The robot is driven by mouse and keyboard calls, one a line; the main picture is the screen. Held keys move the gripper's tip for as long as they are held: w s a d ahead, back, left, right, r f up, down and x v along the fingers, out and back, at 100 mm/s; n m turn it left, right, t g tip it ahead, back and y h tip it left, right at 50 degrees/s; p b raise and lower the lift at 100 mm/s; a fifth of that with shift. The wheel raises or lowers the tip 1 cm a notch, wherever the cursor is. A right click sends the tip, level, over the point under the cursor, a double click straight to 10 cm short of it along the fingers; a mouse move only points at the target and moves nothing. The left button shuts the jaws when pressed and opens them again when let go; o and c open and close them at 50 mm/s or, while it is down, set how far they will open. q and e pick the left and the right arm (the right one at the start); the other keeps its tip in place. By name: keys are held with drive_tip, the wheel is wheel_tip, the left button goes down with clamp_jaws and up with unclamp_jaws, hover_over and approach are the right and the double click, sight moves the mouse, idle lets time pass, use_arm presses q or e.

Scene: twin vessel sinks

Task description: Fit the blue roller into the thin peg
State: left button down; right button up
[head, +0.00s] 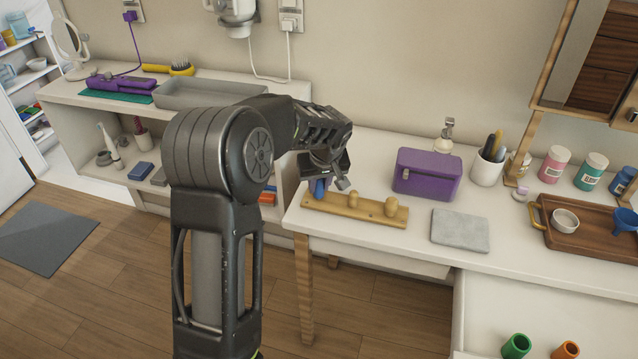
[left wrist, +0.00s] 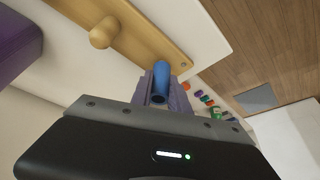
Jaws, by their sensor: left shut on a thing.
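The blue roller (head: 319,187) is a small hollow cylinder. It stands at the left end of the wooden peg board (head: 340,209), and its open near end shows in the left wrist view (left wrist: 161,82). My left gripper (head: 328,180) is shut on it, with a finger on each side in the left wrist view (left wrist: 160,92). A middle peg (head: 353,200) and a thick round-topped peg (head: 391,207) stand bare on the board. The thin peg is not visible; the gripper and roller cover that end. I cannot tell whether the roller is around it. My right gripper is not in view.
A purple box (head: 427,175) stands behind the board, and a grey slab (head: 460,230) lies to its right. A brown tray (head: 590,232) is at the far right. Green (head: 516,346) and orange (head: 565,352) cylinders show at the bottom. The counter before the board is clear.

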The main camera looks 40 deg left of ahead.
sight(319, 183)
use_arm(q)
drive_tip(key=shift+f+b, duration=0.35)
drive_tip(key=shift+f, duration=0.15)
drive_tip(key=c, duration=1.2)
unclamp_jaws()
drive_tip(key=v, duration=0.8)
drive_tip(key=shift+f, duration=0.15)
